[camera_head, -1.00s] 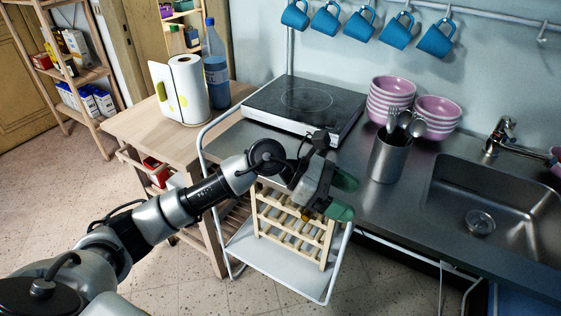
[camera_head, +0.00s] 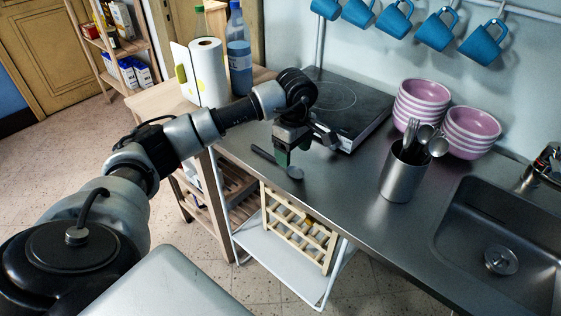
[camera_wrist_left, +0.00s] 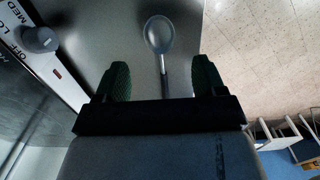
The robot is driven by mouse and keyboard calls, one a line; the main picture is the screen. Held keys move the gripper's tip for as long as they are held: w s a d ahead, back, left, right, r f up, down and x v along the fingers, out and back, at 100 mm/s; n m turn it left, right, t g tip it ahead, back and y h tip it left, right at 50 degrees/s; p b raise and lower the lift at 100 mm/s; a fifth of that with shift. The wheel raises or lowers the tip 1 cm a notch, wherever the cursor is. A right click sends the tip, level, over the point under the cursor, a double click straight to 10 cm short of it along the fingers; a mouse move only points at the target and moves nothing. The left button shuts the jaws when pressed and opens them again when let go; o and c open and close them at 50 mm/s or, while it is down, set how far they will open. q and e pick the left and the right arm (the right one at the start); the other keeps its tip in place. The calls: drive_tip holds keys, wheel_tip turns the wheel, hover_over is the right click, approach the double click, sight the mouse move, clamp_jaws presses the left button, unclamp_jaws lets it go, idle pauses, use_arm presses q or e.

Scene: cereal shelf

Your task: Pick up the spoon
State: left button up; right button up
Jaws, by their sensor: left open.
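A spoon with a grey bowl (camera_head: 295,173) and dark handle lies on the steel counter near its front edge. My left gripper (camera_head: 302,150) is open above the handle, pointing down. In the left wrist view the spoon (camera_wrist_left: 159,36) extends away between the two green fingers of the left gripper (camera_wrist_left: 162,78), with the handle's near end hidden behind the gripper body. I see no contact between fingers and spoon. My right gripper is not in view.
A cooktop (camera_head: 345,108) lies just behind the left gripper. A metal cup (camera_head: 402,174) with several utensils stands to the right, with striped bowls (camera_head: 422,103) behind it and a sink (camera_head: 500,235) beyond. A wooden rack (camera_head: 300,228) sits below the counter edge.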

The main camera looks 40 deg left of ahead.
sight(292, 170)
use_arm(q)
drive_tip(key=shift+f, duration=0.4)
wheel_tip(292, 170, down, 4)
drive_tip(key=shift+s+r+p, duration=0.1)
drive_tip(key=shift+r+p, duration=0.15)
drive_tip(key=shift+p, duration=0.5)
drive_tip(key=shift+f, duration=0.65)
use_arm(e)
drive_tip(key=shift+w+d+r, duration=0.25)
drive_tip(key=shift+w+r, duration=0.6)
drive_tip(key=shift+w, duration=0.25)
use_arm(q)
drive_tip(key=shift+c, duration=0.7)
drive_tip(key=c, duration=0.9)
drive_tip(key=shift+o, duration=0.2)
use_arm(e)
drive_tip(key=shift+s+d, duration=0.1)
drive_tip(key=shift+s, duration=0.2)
use_arm(q)
drive_tip(key=shift+r, duration=0.1)
